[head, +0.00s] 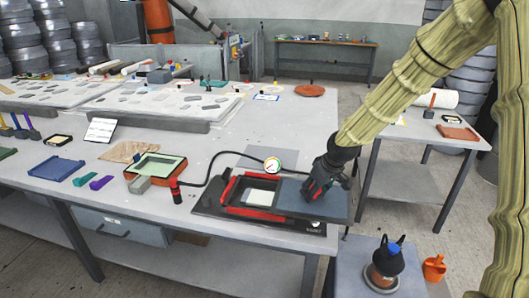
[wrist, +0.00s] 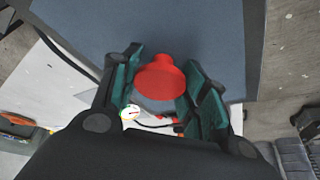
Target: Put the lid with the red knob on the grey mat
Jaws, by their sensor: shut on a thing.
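The lid (head: 337,207) is a flat blue-grey panel beside the red-edged opening of a black case, at its right end. In the wrist view the lid (wrist: 195,30) fills the upper middle, with its red knob (wrist: 162,78) between my fingers. My gripper (head: 318,190) is over the lid and shut on the knob; it also shows in the wrist view (wrist: 158,86). I cannot tell whether the lid rests on the case or hangs just above it.
The black case (head: 215,205) has a red-edged opening with a pale block (head: 260,197) inside. A round gauge (head: 272,165) on a black hose stands between case and mat. A framed green mould (head: 158,168) lies to the left. A side stand with a dark pot (head: 385,262) is at front right.

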